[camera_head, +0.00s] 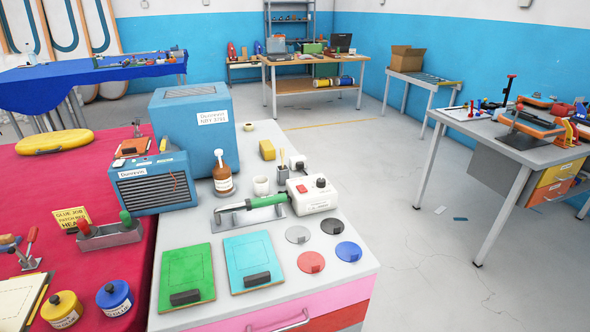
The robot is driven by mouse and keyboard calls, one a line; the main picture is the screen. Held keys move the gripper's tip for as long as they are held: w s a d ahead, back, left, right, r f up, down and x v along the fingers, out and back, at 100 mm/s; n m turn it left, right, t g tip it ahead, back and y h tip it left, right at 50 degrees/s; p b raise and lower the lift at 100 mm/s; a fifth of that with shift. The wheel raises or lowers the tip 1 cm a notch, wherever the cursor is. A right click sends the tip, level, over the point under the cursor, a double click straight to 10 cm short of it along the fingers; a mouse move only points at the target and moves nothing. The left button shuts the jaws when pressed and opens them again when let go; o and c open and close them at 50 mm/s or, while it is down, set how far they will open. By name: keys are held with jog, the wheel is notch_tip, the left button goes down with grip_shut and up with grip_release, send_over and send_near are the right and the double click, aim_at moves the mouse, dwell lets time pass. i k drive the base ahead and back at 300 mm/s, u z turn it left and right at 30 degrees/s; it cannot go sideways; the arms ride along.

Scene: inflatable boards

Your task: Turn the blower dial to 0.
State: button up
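A white box (312,196) with a small unreadable label stands on the grey bench top. I cannot read the knob's setting. A green-handled tool (252,204) lies on a metal stand just left of the white box. A blue box with a dark front grille (154,184) stands further left; no dial is clear on it. No label readable here says which is the blower. My gripper is not in view.
Green (187,274) and turquoise (253,261) boards with black blocks lie in front, beside several coloured discs (349,251). A brown bottle (222,178), a white cup (261,186) and a large blue box (194,122) stand behind. Open floor (425,250) lies to the right.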

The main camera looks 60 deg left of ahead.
aim_at(321, 183)
jog(key=u, duration=0.8)
jog(key=i, duration=0.9)
jog(key=u, duration=1.55)
jog(key=i, duration=0.4)
jog(key=u, duration=0.25)
